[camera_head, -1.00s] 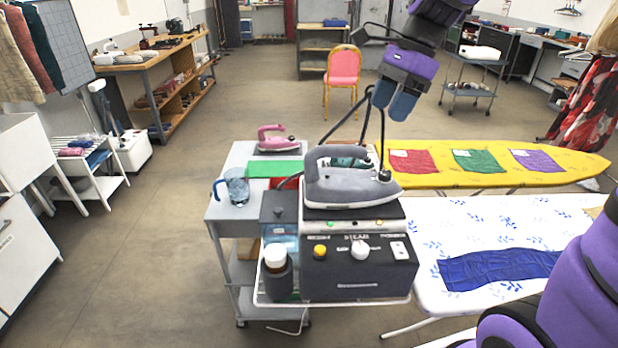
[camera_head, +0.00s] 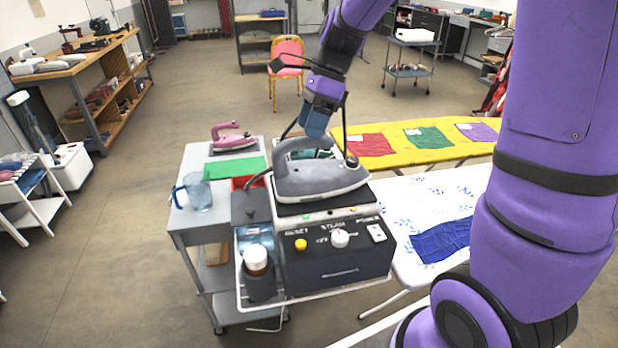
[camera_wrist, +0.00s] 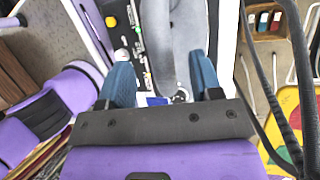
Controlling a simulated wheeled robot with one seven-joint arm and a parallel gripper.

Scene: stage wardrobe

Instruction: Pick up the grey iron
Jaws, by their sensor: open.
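In the wrist view the grey iron (camera_wrist: 188,45) lies ahead of and between my fingers. My gripper (camera_head: 316,125) is open, with its blue fingers pointing down just behind and above the iron's handle. In the wrist view my gripper (camera_wrist: 160,80) shows its two blue fingers apart and nothing clamped between them. Whether the fingers touch the handle cannot be told.
A pink iron (camera_head: 232,140), a green cloth (camera_head: 233,172) and a blue jug (camera_head: 197,192) stand on the grey cart (camera_head: 200,237) to the left. A white ironing board (camera_head: 400,205) and a yellow one (camera_head: 440,154) lie to the right. Cables hang behind the iron.

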